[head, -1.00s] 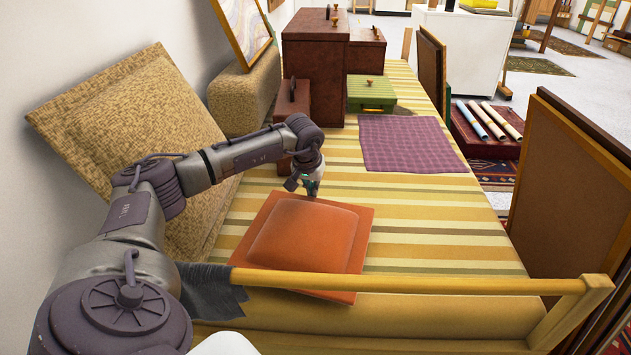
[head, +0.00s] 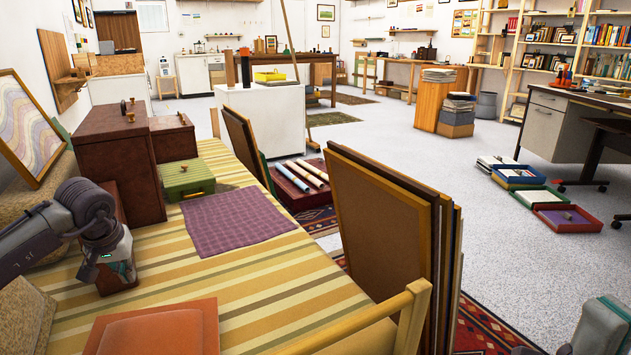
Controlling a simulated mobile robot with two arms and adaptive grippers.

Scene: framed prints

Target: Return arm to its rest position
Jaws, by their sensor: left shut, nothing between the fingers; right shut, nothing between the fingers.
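My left arm comes in from the left edge. Its gripper (head: 112,270) is shut and empty, above the striped bed cover beside the brown boxes. An orange cushion (head: 165,332) lies on an orange board at the bottom left, nearer to me and apart from the gripper. My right gripper (head: 575,346) shows at the bottom right corner, partly cut off by the frame edge; it is shut with nothing seen in it.
The striped bed (head: 270,280) holds a purple cloth (head: 235,221), a green box (head: 187,180) and a large brown box (head: 122,160). Framed boards (head: 375,240) lean at its right side. A red tray with rolls (head: 300,180) stands beyond. Open floor (head: 440,180) lies right.

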